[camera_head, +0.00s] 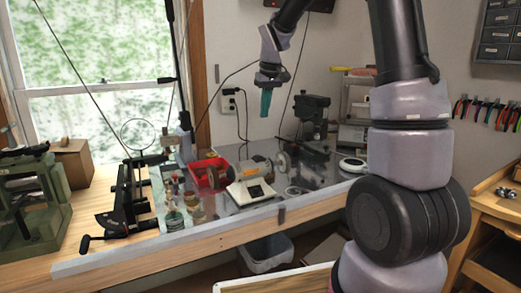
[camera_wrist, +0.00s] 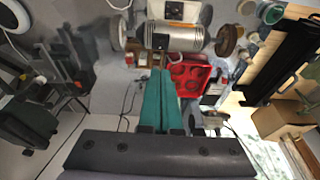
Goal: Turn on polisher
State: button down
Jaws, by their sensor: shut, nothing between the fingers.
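The polisher (camera_head: 252,176) stands on the grey bench top, a motor body with a wheel at each end and a cream base at the front. In the wrist view the polisher (camera_wrist: 175,38) lies across the top, with its pale base (camera_wrist: 182,11) and a dark panel cut by the upper edge. The switch is too small to make out for sure. My gripper (camera_head: 265,103) hangs above and behind the polisher in the head view, apart from it. In the wrist view its teal fingers (camera_wrist: 161,75) are together and empty, pointing toward the motor body.
A black lever tool (camera_head: 125,200) is further left. A dark drill press (camera_head: 311,120) stands at the back right. A white round device (camera_head: 352,165) lies at right.

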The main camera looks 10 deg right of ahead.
jog(key=shift+w+a+f, duration=0.15)
jog(key=shift+w+f, duration=0.35)
send_over(259, 156)
jog(key=f, duration=1.2)
jog(key=shift+s, duration=0.35)
jog(key=shift+f, duration=0.85)
jog(key=shift+s, duration=0.1)
